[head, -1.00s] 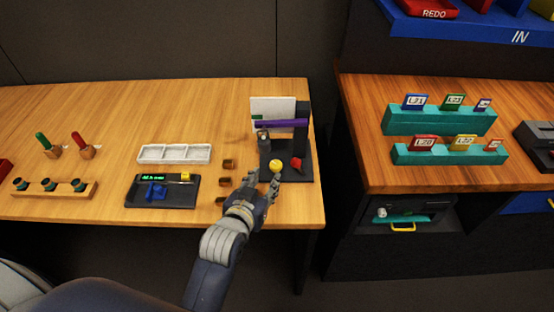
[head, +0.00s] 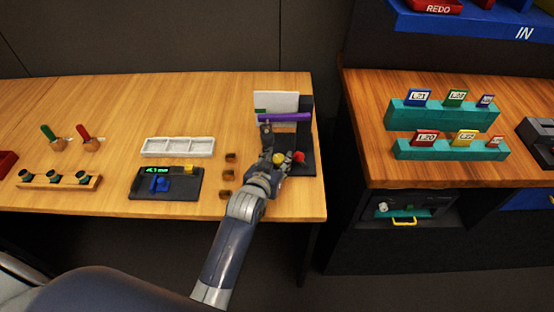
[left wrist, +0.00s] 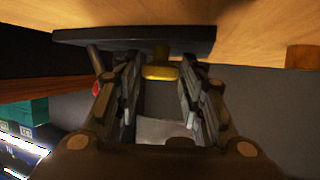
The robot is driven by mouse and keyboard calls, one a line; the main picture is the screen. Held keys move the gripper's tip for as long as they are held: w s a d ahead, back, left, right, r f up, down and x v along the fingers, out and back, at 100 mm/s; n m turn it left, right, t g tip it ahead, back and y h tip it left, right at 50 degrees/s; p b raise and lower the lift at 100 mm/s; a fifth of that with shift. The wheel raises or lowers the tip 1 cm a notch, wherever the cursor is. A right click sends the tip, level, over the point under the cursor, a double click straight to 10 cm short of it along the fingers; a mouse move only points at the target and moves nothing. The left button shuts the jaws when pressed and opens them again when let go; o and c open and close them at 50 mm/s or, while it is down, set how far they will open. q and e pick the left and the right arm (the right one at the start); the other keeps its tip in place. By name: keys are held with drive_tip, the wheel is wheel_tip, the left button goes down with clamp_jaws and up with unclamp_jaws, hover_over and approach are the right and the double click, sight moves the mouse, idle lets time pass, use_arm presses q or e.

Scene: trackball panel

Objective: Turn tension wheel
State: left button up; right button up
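The dark trackball panel stand (head: 307,130) is at the right end of the left table, with a purple bar (head: 288,118) and a white sheet (head: 276,101) on its upper part. A yellow knob (head: 279,158) and a red piece (head: 298,157) are on its lower part. Neither is labelled as the tension wheel. My left gripper (head: 271,163) is at the yellow knob. In the left wrist view, the fingers (left wrist: 160,100) are open, with the yellow knob (left wrist: 160,73) between and beyond their tips; contact cannot be told. My right gripper is not in view.
Several small brown blocks (head: 228,174) lie just left of my gripper. A dark device with a green display (head: 165,187) and a white tray (head: 178,147) are further left. A gap separates this table from the right-hand one (head: 374,160).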

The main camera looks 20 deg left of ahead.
use_arm(q)
drive_tip(key=c, duration=0.4)
drive_tip(key=shift+c, duration=0.8)
drive_tip(key=shift+r+m+h+p, duration=0.2)
drive_tip(key=shift+m+h+p, duration=0.3)
drive_tip(key=shift+a+m+h, duration=0.15)
drive_tip(key=shift+m+h, duration=0.25)
drive_tip(key=shift+h, duration=0.2)
drive_tip(key=shift+w+m+g+h, duration=0.1)
drive_tip(key=shift+m+g+h, duration=0.2)
drive_tip(key=shift+m+h, duration=0.4)
drive_tip(key=shift+a+m+g+h+b, duration=0.15)
drive_tip(key=shift+m+g+h+b, duration=0.25)
drive_tip(key=shift+m+h, duration=0.5)
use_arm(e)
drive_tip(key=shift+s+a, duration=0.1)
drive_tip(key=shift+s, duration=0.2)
